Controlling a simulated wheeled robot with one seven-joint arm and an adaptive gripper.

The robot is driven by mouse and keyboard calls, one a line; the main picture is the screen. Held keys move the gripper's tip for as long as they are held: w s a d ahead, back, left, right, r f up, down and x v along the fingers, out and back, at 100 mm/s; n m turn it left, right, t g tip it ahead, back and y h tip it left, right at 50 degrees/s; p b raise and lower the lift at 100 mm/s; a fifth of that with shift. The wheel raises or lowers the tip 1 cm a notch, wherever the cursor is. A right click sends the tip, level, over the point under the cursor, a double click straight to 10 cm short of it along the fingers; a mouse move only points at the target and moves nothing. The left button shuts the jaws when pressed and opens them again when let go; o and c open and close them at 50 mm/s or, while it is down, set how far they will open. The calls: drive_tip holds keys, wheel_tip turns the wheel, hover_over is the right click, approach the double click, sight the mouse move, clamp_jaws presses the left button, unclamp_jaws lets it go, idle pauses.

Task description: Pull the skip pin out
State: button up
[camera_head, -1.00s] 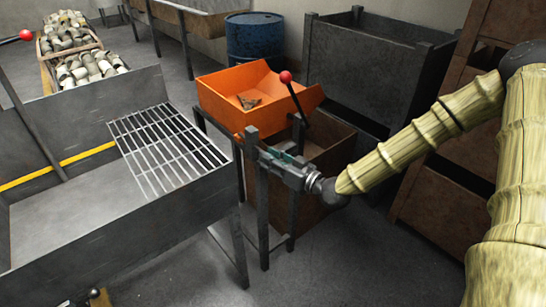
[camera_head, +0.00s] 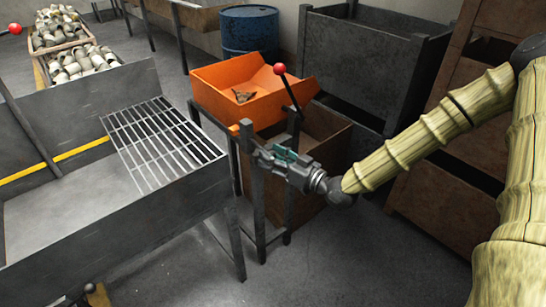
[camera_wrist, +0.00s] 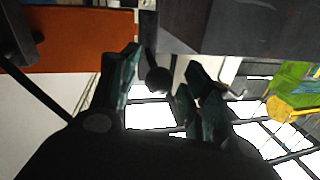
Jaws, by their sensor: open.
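The orange skip (camera_head: 222,101) sits on a dark stand in the middle of the head view. A lever with a red ball (camera_head: 280,69) rises at its right side. My gripper (camera_head: 270,157) is at the stand's front post (camera_head: 246,135), pointing left. In the wrist view my gripper (camera_wrist: 160,90) has its two fingers apart. A dark round knob on a short stem, seemingly the skip pin (camera_wrist: 157,79), shows in the gap between the fingers, with space visible around it. I cannot tell whether a finger touches it. In the head view the pin is hidden behind the gripper.
A steel table with a grate (camera_head: 165,140) stands close on the left. A dark open bin (camera_head: 375,60) and a blue drum (camera_head: 249,32) are behind the skip. A brown box (camera_head: 322,150) is under and beside the stand.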

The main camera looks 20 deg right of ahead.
drive_tip(key=v, duration=1.1)
drive_tip(key=shift+s+d, duration=0.25)
drive_tip(key=shift+s, duration=0.05)
drive_tip(key=s+a+f+m+g+h+p, duration=0.1)
drive_tip(key=s+a+f+m+g+h, duration=0.25)
drive_tip(key=f, duration=0.65)
drive_tip(key=s+a+f+g+h+p, duration=0.1)
drive_tip(key=s+f+g+h+p, duration=0.1)
drive_tip(key=s+f+g, duration=0.55)
drive_tip(key=s+f+m+g+h+p, duration=0.1)
drive_tip(key=s+f+g+h, duration=0.1)
drive_tip(key=s+f, duration=0.4)
drive_tip(key=s+d+f+g+h+p, duration=0.1)
drive_tip(key=s+f+h, duration=0.2)
drive_tip(key=s, duration=0.9)
wheel_tip(320, 180, down, 3)
drive_tip(key=shift+s+r+m+g, duration=0.1)
drive_tip(key=shift+s+m+g, duration=0.1)
drive_tip(key=shift+m+g, duration=0.2)
drive_tip(key=shift+o, duration=0.2)
drive_tip(key=shift+d, duration=0.1)
